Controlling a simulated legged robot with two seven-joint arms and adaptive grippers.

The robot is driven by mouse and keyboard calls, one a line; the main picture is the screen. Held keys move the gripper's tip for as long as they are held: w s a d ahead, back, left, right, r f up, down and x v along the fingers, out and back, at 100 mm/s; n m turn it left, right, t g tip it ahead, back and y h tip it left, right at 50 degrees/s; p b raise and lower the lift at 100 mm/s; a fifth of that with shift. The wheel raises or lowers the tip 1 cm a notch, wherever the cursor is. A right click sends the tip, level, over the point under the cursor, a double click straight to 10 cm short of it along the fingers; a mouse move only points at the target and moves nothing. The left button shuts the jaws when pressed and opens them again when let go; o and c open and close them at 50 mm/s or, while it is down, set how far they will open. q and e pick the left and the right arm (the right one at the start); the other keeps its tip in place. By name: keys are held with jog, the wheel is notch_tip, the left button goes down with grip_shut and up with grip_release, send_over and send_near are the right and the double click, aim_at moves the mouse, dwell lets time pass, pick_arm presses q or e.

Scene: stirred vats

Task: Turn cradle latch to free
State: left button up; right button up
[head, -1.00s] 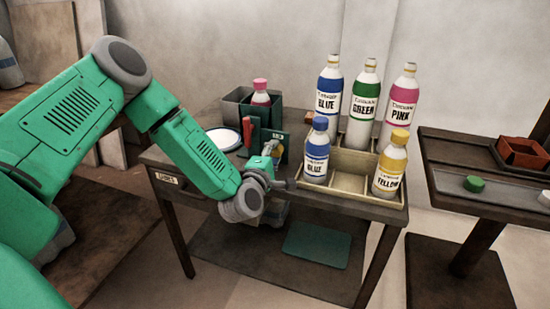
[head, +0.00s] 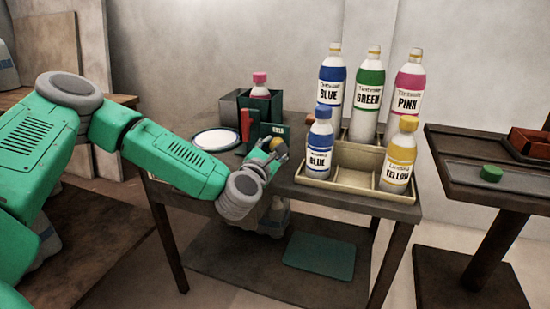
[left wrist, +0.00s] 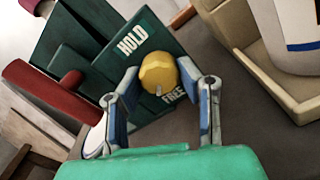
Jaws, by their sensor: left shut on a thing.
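The cradle (head: 262,105) is a dark green box on the table, holding a pink-capped bottle (head: 260,86). Its front plate (left wrist: 95,72) reads HOLD at the upper left and FREE at the lower right. The latch is a round yellow knob (left wrist: 158,73) between the two words; it also shows in the head view (head: 277,145). A small grey mark shows on the knob's lower edge, on the side toward FREE. My left gripper (left wrist: 165,95) is shut on the knob, one finger at each side. The fingers hide part of the plate. My right gripper is not in view.
A red upright piece (head: 245,126) stands beside the plate, left of my gripper. A white round dish (head: 216,139) lies further left. A cream tray (head: 350,160) with several labelled bottles stands close on the right. A side table (head: 480,185) is at far right.

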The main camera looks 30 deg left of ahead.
pick_arm(q)
jog(key=shift+a+f+n+b, duration=0.1)
jog(key=shift+f+n+b, duration=0.1)
jog(key=shift+n+b, duration=0.45)
jog(key=shift+f+n+b, duration=0.2)
jog(key=shift+n+b, duration=0.35)
jog(key=shift+n, duration=0.2)
jog(key=o, duration=1.1)
jog(key=shift+o, duration=0.2)
jog(key=shift+r, duration=0.1)
jog(key=shift+s, duration=0.25)
jog(key=v, duration=1.1)
jog(key=shift+s, duration=0.2)
